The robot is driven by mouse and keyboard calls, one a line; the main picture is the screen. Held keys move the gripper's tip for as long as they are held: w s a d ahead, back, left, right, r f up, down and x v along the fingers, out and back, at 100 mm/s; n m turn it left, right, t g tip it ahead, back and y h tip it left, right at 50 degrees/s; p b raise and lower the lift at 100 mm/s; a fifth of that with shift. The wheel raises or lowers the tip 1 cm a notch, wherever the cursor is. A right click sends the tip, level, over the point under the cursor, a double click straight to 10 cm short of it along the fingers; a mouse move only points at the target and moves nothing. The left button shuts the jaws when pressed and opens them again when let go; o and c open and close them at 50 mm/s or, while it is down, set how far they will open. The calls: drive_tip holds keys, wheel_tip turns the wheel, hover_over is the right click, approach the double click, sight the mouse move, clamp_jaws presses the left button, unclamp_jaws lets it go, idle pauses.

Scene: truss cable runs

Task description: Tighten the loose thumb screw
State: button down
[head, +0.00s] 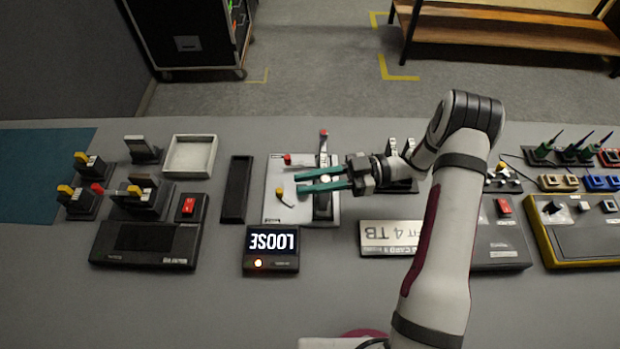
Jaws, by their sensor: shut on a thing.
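A pale panel (275,212) lies on the table near the middle of the head view, with a dark upright block (323,212) on its right side. My gripper (300,182) reaches over the panel from the right, its two teal fingers pointing left. The fingers are shut on a small pale knob (325,179), which looks like the thumb screw; the fingers partly hide it.
Red-tipped parts (323,133) and a yellow-tipped part (280,193) stand close around my fingers. A black tray (237,189) and a white open box (190,156) lie to the left. A white 4 TB card box (390,236) lies right of the display. Bare table shows in front.

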drive_tip(key=c, duration=0.7)
unclamp_jaws()
drive_tip(key=v, duration=1.5)
drive_tip(key=shift+d, duration=0.35)
